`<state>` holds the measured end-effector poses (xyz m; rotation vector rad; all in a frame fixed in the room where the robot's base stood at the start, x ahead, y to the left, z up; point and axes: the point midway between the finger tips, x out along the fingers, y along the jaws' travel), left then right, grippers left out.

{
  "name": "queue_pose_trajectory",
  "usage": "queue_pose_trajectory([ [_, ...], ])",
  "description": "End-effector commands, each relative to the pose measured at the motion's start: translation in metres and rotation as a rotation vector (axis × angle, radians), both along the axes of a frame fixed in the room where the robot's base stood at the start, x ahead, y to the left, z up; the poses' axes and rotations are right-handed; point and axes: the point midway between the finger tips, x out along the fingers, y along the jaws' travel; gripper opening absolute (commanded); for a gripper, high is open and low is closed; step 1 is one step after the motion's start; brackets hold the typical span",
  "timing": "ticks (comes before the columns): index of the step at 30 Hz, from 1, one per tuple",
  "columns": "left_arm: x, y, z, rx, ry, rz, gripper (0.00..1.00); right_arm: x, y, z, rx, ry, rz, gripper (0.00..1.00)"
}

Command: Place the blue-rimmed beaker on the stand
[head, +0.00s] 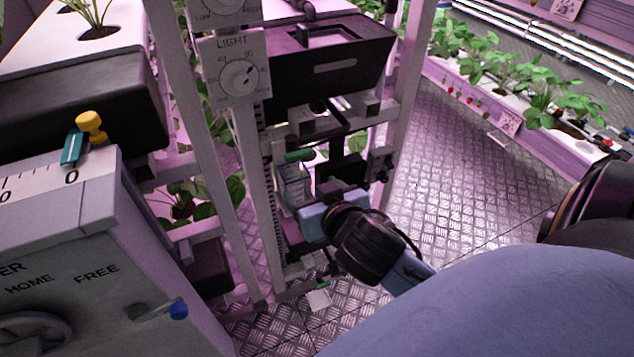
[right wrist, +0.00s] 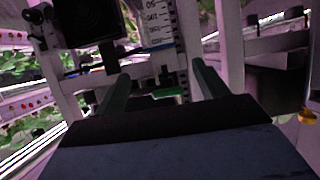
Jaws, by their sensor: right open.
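My right gripper (head: 312,222) reaches into the lower part of the rack frame in the head view; its fingertips are hard to make out there. A small pale object (head: 292,186) just above the gripper in the head view may be the same thing. I cannot make out the stand for sure. My left gripper is out of view.
A grey control box (head: 110,255) with a lever and scale stands at the left. A LIGHT dial panel (head: 235,72) and a black box (head: 330,65) sit higher on the rack. White posts (head: 408,85) flank my right gripper. Metal floor (head: 450,165) lies open to the right.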

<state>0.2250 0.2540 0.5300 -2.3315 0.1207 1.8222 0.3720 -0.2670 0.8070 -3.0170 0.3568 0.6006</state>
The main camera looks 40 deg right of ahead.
Motion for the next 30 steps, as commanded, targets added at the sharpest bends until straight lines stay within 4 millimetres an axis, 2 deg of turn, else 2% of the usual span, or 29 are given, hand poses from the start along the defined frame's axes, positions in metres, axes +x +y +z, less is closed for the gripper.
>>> queue_pose_trajectory([
  [4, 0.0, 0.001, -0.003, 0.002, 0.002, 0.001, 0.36, -0.004, 0.001, -0.001, -0.002, 0.01, 0.001, 0.72],
  [5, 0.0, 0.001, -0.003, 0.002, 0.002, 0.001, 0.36, -0.005, 0.0, -0.007, -0.007, 0.025, 0.002, 0.72],
  [7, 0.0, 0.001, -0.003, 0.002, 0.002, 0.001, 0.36, -0.008, -0.001, -0.032, -0.024, 0.106, 0.011, 0.72],
  [8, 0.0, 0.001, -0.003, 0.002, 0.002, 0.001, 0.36, -0.012, -0.002, -0.05, -0.036, 0.159, 0.02, 0.72],
  [11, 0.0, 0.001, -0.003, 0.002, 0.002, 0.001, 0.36, -0.035, -0.004, -0.121, -0.075, 0.39, 0.071, 0.72],
  [12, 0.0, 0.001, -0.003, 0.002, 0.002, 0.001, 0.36, -0.048, -0.003, -0.151, -0.083, 0.489, 0.101, 0.72],
  [15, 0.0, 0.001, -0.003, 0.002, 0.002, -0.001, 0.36, -0.087, 0.001, -0.213, -0.087, 0.704, 0.188, 0.72],
  [18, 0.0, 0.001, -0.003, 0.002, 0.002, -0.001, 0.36, -0.122, 0.006, -0.254, -0.072, 0.855, 0.268, 0.72],
  [22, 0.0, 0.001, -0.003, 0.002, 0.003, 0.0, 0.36, -0.146, 0.012, -0.277, -0.056, 0.943, 0.328, 0.72],
  [30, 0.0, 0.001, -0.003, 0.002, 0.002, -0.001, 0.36, -0.148, 0.012, -0.279, -0.056, 0.953, 0.337, 0.72],
])
